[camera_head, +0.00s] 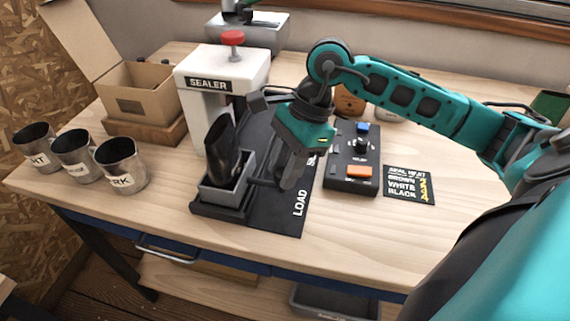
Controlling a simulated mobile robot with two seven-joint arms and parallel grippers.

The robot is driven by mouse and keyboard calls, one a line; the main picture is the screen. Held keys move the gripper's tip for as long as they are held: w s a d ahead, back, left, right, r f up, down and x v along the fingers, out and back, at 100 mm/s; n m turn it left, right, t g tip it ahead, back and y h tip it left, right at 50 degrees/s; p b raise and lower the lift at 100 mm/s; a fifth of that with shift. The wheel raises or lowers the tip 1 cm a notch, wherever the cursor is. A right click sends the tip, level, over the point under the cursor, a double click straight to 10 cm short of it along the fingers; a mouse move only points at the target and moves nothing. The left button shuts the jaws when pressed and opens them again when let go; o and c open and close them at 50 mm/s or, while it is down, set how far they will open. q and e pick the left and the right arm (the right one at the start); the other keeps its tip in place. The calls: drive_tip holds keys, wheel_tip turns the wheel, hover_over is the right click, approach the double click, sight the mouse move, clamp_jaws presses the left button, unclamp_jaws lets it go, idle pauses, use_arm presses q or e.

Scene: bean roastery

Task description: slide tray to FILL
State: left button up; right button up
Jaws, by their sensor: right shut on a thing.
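A small grey tray (211,197) sits at the front left of a black track board (266,218), below the sealer (196,125). A dark bag (221,150) stands in the tray, leaning slightly. My right gripper (284,183) points down just right of the tray and is shut; it seems to grip a dark handle on the tray's right side, but its fingers hide the contact. The board reads LOAD at its front right; another label is mostly hidden by the gripper. No FILL label is readable. My left gripper is not in view.
Several metal cups stand at left, one of them here (122,164). An open cardboard box (142,92) is behind them. A control box (351,160) with blue and orange buttons and a black sign (409,185) are at right. The table's front right is clear.

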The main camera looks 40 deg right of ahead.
drive_tip(key=c, duration=0.3)
clamp_jaws()
drive_tip(key=shift+w+d, duration=0.1)
